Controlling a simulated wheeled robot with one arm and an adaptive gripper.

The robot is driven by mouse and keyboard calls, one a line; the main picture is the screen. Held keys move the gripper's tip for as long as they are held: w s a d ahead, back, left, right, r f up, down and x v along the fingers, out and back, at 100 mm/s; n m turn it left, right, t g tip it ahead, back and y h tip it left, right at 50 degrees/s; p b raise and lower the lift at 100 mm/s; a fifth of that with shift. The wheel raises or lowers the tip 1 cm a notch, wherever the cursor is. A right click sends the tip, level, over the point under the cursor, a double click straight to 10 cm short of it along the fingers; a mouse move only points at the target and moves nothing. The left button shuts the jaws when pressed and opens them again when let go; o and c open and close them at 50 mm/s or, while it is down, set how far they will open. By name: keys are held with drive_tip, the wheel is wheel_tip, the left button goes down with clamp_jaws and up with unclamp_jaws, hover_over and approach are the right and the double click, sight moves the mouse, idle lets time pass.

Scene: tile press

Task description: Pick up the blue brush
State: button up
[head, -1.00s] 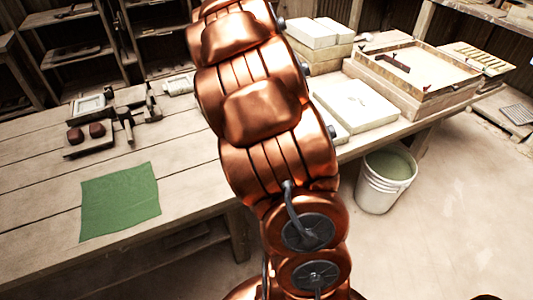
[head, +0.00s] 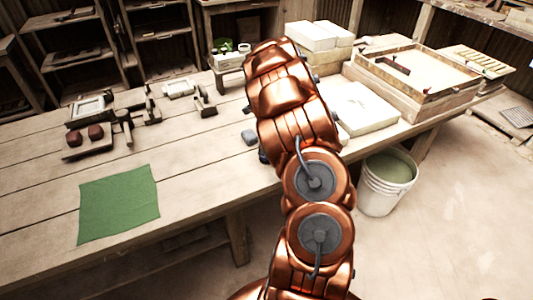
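I cannot make out a blue brush in the head view. My copper arm rises through the middle of the picture and hides part of the wooden workbench (head: 200,150). My gripper cannot be seen; the arm hides it or it is out of the picture. A small grey-blue lump (head: 249,137) lies on the bench just left of my arm, too small to identify surely.
A green cloth (head: 118,203) lies at the bench's front left. Wooden tools and a tray with dark red lumps (head: 96,133) stand behind it. White blocks (head: 365,108), a wooden frame (head: 420,75) and a bucket (head: 387,183) are at right.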

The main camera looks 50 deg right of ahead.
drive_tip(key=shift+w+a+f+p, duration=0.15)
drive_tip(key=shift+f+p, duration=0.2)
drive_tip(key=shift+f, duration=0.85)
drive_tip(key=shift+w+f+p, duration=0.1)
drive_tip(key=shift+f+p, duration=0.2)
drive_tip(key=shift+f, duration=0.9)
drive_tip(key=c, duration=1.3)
